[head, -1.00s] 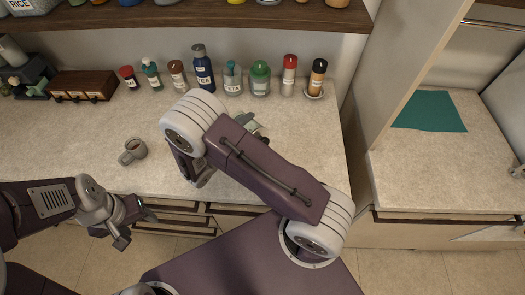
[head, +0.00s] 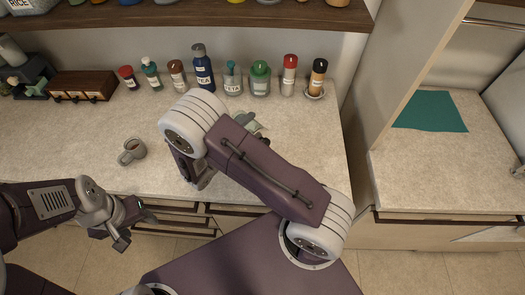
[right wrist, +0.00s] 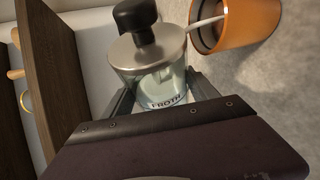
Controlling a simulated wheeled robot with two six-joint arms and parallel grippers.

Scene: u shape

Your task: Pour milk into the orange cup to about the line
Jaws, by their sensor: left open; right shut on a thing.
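In the right wrist view an orange cup (right wrist: 250,20) is at the top right, partly cut off by the frame edge. My right gripper (right wrist: 165,95) is shut on a glass jar (right wrist: 160,80) labelled FROTH, with a steel lid and black knob. The jar is beside the cup. A thin pale strip (right wrist: 206,22) runs from near the lid into the cup's mouth; I cannot tell whether it is a spout or a stream. The cup's line and fill level are not visible. My left gripper (head: 134,226) is open and empty before the counter's front edge.
Several bottles and jars, including a blue bottle (head: 203,72), line the back wall. A wooden box (head: 83,86) is at back left. A teal cloth (head: 430,111) lies on the right counter.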

